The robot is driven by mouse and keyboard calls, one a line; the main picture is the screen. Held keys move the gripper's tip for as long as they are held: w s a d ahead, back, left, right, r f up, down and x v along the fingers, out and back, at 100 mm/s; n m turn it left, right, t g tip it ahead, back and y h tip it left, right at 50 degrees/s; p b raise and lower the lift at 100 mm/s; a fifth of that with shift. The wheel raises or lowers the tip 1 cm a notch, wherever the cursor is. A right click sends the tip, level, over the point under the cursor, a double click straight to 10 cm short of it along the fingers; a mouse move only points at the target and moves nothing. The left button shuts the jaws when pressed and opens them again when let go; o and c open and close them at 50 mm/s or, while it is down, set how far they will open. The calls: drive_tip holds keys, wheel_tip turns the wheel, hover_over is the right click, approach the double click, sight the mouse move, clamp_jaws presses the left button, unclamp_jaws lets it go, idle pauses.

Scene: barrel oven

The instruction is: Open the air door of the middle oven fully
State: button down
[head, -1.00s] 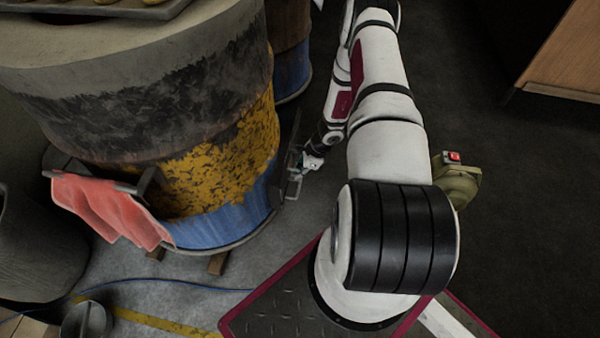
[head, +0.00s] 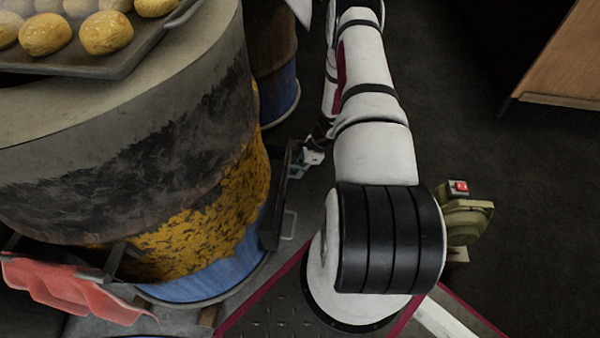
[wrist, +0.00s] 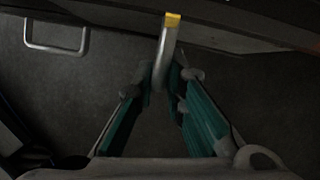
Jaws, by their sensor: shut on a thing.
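The barrel oven (head: 150,190) nearest me is black, yellow and blue and stands at the left in the head view. A dark metal door frame (head: 272,225) with a small loop handle (head: 289,224) is on its right side, low down. My gripper (head: 308,160) is beside the upper part of that frame, small and partly hidden by my arm. In the wrist view, my gripper (wrist: 167,80) is shut on a slim grey bar (wrist: 168,45) with a yellow tip. The dark door edge (wrist: 240,25) lies beyond it. How far the door is open cannot be told.
A tray of buns (head: 120,68) rests on the oven top. A red cloth (head: 60,290) hangs at lower left. Another barrel (head: 272,60) stands behind. A wooden cabinet (head: 565,60) is at upper right. A metal loop (wrist: 57,38) shows in the wrist view.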

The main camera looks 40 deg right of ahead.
drive_tip(key=shift+w+d, duration=0.15)
drive_tip(key=shift+d, duration=0.1)
drive_tip(key=c, duration=1.7)
unclamp_jaws()
drive_tip(key=shift+d, duration=0.1)
drive_tip(key=shift+r, duration=0.1)
drive_tip(key=v, duration=1.1)
drive_tip(key=shift+r, duration=0.35)
drive_tip(key=shift+s, duration=0.25)
